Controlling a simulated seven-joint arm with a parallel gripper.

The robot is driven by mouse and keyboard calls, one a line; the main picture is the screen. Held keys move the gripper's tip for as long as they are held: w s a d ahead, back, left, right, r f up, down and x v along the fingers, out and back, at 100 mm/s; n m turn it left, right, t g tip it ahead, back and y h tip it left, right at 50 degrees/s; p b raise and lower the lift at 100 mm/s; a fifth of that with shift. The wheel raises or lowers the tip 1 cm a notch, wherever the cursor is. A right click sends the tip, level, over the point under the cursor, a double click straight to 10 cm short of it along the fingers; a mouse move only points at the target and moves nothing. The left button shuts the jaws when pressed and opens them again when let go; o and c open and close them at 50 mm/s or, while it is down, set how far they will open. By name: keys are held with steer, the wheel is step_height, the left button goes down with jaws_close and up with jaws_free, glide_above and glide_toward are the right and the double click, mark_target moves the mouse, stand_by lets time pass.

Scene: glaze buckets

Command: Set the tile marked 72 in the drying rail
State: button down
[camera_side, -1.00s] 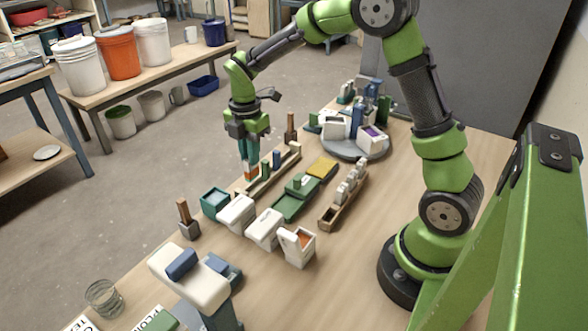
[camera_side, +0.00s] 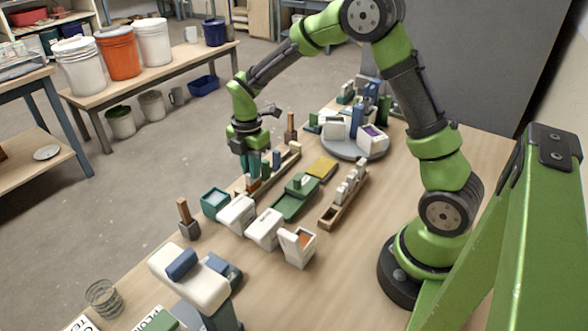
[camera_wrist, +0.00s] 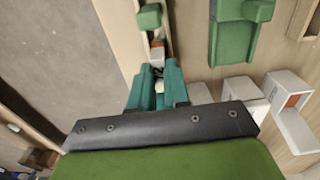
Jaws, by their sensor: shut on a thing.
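My gripper (camera_side: 252,172) is low over the near end of a long wooden rail (camera_side: 290,160). It is shut on a tile with an orange-brown face (camera_side: 253,186), which shows below the fingers at the rail. Whether the tile rests fully in the rail cannot be told. In the wrist view the teal fingers of my gripper (camera_wrist: 158,88) are close together, and most of the held tile is hidden between them. The rail (camera_wrist: 165,35) runs away ahead of the fingers.
A green tray (camera_side: 292,203) and a second wooden rack (camera_side: 345,200) with several pale pieces lie to the right. A teal box (camera_side: 214,203) and white bins (camera_side: 237,214) stand close in front. A round grey stand (camera_side: 345,150) with several items is behind.

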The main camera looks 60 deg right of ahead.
steer(key=shift+f, duration=0.25)
stand_by(0.4)
steer(key=c, duration=1)
jaws_free()
steer(key=shift+r, duration=3.5)
